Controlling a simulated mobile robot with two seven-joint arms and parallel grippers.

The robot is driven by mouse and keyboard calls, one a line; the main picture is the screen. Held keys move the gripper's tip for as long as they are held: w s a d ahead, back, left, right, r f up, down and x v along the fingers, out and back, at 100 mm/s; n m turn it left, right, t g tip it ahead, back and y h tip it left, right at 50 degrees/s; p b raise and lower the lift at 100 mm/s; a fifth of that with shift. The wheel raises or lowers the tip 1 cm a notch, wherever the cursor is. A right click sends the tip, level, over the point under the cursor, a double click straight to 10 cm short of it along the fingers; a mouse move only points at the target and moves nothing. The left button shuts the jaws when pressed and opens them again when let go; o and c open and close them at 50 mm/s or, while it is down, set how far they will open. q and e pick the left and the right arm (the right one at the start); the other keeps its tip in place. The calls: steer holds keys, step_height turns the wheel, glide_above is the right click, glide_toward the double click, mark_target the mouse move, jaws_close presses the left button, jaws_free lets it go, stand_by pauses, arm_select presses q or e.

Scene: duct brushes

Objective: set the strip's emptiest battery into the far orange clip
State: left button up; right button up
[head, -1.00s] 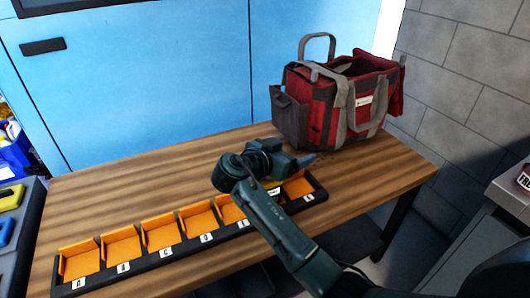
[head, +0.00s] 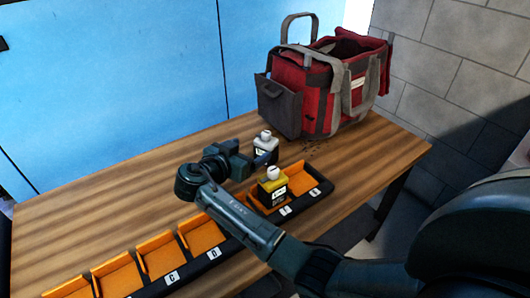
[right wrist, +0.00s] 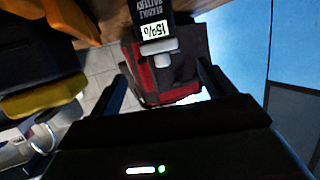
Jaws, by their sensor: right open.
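My right gripper (head: 256,162) is open beside a grey battery (head: 266,150) with a white cap, which stands upright on the table behind the strip. In the right wrist view this battery (right wrist: 150,12) is dark, with a label reading 15%, ahead between the open fingers. A yellow-and-black battery (head: 271,190) with a white cap stands in an orange clip near the strip's right end. The far-right orange clip (head: 303,180) looks empty. Several orange clips (head: 158,254) further left are empty; my right arm hides part of the strip. My left gripper is not in view.
A red and grey tool bag (head: 322,95) stands at the table's back right, behind the grey battery. The wooden table (head: 100,205) is clear behind the strip on the left. A blue cabinet front (head: 120,80) stands behind the table.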

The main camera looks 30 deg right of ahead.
mark_target(261, 146)
step_height(261, 146, down, 2)
steer(key=shift+f, duration=0.1)
steer(key=shift+w+d, duration=0.35)
steer(key=shift+d, duration=0.25)
steer(key=shift+b+x, duration=0.45)
steer(key=shift+x, duration=2.6)
steer(key=c, duration=1.4)
steer(key=shift+c, duration=0.5)
